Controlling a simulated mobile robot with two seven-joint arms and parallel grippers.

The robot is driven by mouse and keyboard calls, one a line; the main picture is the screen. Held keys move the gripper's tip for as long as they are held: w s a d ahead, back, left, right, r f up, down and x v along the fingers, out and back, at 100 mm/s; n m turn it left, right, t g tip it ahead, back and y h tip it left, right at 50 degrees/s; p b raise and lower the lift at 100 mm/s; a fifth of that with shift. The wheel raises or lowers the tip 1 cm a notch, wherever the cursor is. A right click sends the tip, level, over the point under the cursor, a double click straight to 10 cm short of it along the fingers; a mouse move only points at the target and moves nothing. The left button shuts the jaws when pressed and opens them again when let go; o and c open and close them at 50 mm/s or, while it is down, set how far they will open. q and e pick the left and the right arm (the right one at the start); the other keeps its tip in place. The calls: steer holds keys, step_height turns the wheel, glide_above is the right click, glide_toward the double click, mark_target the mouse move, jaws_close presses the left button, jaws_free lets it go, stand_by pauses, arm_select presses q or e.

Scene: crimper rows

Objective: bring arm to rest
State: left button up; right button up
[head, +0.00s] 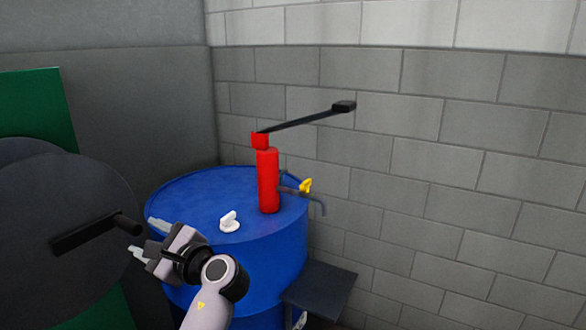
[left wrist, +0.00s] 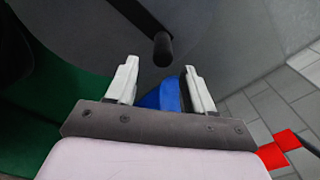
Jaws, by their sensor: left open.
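My left gripper (head: 147,239) is open and empty, in front of the left side of the blue drum (head: 273,258) in the head view. In the left wrist view its two pale fingers (left wrist: 160,72) stand apart with nothing between them. A black crank handle (head: 97,233) sticks out from a large dark disc (head: 65,205) at the left, its end close to the fingertips but seemingly apart from them. The handle (left wrist: 162,50) also shows beyond the fingers in the left wrist view. My right gripper is not in view.
A red pump (head: 268,180) with a long black lever (head: 306,118) stands on the drum. A yellow-handled tap (head: 305,186) and a white cap (head: 229,222) are beside it. A dark shelf (head: 320,287) juts out at lower right. Block walls (head: 430,160) close the back.

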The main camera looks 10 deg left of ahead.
arm_select(q)
steer(key=s+d+f+n+t+h, duration=0.15)
steer(key=f+h, duration=0.25)
steer(key=f, duration=0.4)
steer(key=s+d+f+t+h, duration=0.1)
steer(key=s+d+f+h, duration=0.15)
steer(key=f, duration=0.55)
steer(key=s+d+f+n+t+h, duration=0.1)
steer(key=s+f+h, duration=0.25)
steer(key=f, duration=0.45)
steer(key=s+d+f+n+h, duration=0.3)
steer(key=s+n+h, duration=0.1)
steer(key=s, duration=0.4)
steer(key=s+d+f+n+h+p, duration=0.1)
steer(key=s+d+f+n+h, duration=0.2)
steer(key=s+n, duration=0.4)
steer(key=shift+s+d+h+p, duration=0.3)
steer(key=shift+s+d+h, duration=0.35)
steer(key=shift+s, duration=0.35)
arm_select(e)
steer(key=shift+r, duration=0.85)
arm_select(q)
steer(key=shift+c, duration=0.9)
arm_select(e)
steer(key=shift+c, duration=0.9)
